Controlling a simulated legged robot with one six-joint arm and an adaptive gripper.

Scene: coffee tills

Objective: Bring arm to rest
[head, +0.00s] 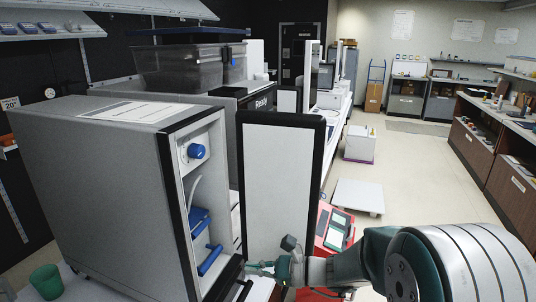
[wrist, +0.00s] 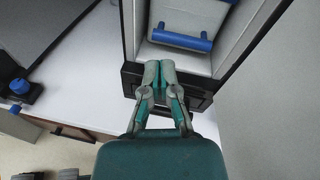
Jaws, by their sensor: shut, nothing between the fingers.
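My arm (head: 365,262) reaches in from the lower right of the head view. My gripper (head: 252,265) is at the lower front of a grey machine, beside its open door. In the wrist view my gripper (wrist: 159,68) is shut and empty, its two fingertips together. The fingertips show in front of the dark lower edge of the machine's opening. I cannot tell whether they touch it.
The grey machine (head: 95,165) has a blue knob (head: 196,151) and blue handles inside. Its white door (head: 281,190) stands open near my arm. A red device (head: 334,230) lies behind my arm. A green cup (head: 46,281) stands at the lower left. Floor (head: 420,175) is clear to the right.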

